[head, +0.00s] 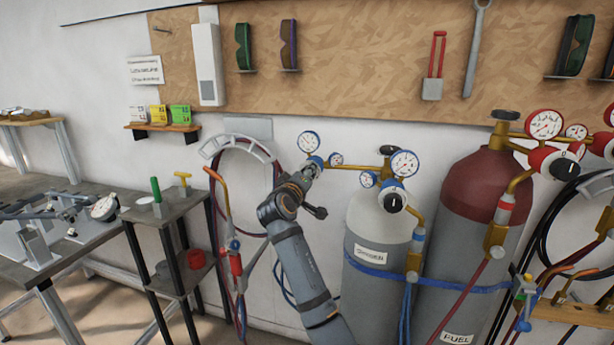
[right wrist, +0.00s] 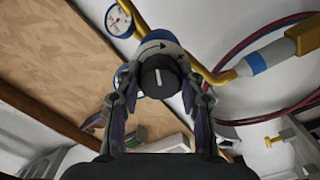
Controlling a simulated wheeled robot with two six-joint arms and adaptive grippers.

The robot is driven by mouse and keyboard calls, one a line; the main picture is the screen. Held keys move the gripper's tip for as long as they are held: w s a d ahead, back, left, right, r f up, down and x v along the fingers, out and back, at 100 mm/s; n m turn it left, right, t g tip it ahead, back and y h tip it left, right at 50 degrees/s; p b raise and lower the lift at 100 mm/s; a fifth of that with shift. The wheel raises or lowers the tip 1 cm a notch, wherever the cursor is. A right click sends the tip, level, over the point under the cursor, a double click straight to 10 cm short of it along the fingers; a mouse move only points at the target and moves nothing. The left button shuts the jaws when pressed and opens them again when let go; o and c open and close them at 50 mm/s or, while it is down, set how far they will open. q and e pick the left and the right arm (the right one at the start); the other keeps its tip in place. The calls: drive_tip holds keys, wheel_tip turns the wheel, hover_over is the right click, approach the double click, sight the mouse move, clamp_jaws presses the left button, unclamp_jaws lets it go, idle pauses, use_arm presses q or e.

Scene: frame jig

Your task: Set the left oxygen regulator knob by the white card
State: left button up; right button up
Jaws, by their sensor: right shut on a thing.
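The left oxygen regulator has two blue-rimmed gauges; its larger gauge (head: 309,142) stands above my right gripper (head: 308,172) in the head view. My gripper and wrist hide its knob there. In the right wrist view the black knob (right wrist: 158,75) with a pale pointer line sits between the fingers of my right gripper (right wrist: 160,88), which is shut on it. A curved arrow shows on the blue and white body behind the knob. The white card (head: 137,114) stands on a small wall shelf beside a yellow and a green card; its writing is too small to read. My left gripper is not in view.
A second oxygen regulator with a black knob (head: 393,202) is just right, above the grey oxygen cylinder (head: 372,255). The red-topped fuel cylinder (head: 482,205) stands further right. A hose hanger (head: 240,145) and torch (head: 232,225) hang left of my arm.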

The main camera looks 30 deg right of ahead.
drive_tip(key=o, duration=1.2)
drive_tip(key=shift+s+a, duration=0.1)
drive_tip(key=shift+a, duration=0.1)
drive_tip(key=v, duration=0.7)
drive_tip(key=shift+d, duration=0.1)
